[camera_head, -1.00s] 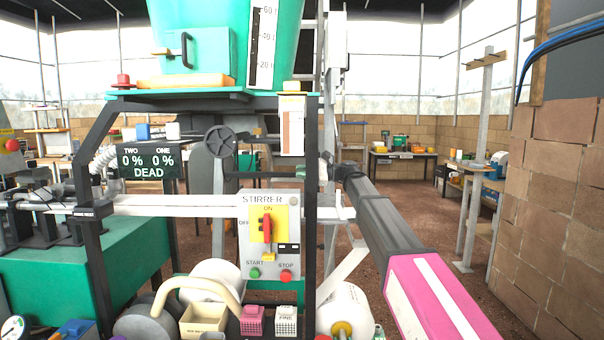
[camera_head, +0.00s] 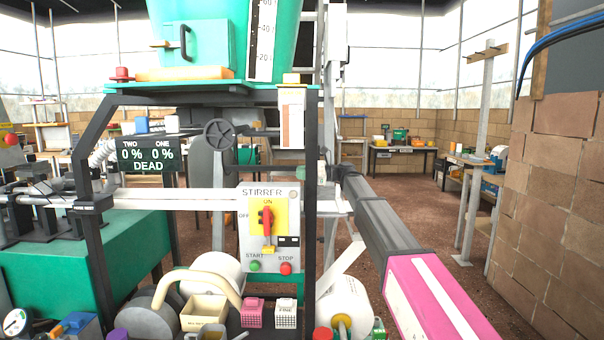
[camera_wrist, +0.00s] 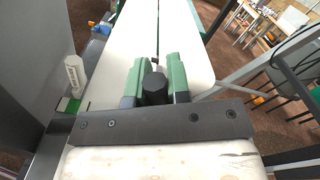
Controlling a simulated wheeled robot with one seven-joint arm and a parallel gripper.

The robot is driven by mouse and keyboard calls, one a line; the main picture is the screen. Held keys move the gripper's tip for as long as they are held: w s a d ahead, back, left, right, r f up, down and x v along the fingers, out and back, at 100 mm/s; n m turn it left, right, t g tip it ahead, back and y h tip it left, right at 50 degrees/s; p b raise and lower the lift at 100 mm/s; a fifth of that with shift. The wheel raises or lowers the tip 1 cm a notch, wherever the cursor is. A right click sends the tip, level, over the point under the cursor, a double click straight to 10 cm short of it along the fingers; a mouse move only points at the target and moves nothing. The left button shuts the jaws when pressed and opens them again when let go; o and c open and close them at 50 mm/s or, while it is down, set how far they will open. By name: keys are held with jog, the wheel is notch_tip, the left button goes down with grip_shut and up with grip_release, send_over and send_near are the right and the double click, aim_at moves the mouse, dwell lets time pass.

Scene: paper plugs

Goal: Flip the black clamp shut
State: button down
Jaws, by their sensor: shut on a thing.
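In the wrist view, my gripper (camera_wrist: 156,84) has two green fingers closed on a black round-topped piece (camera_wrist: 155,90), which may be the black clamp. Only its top and near side show between the fingers; the rest is hidden, so I cannot tell how far it is flipped. A broad white surface (camera_wrist: 120,55) lies beyond the fingers. In the head view, my gripper is not clearly visible, and I cannot pick out the clamp there with certainty.
The head view shows the stirrer panel (camera_head: 250,258) with a red switch handle (camera_head: 267,217), on a dark frame (camera_head: 311,240). A white roll (camera_head: 345,300) and several small baskets stand below. A brick wall (camera_head: 560,190) is at right. Open floor (camera_head: 420,195) lies beyond.

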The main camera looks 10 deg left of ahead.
jog(key=c, duration=1.1)
grip_release()
jog(key=shift+d, duration=0.1)
jog(key=v, duration=1)
jog(key=shift+d, duration=0.35)
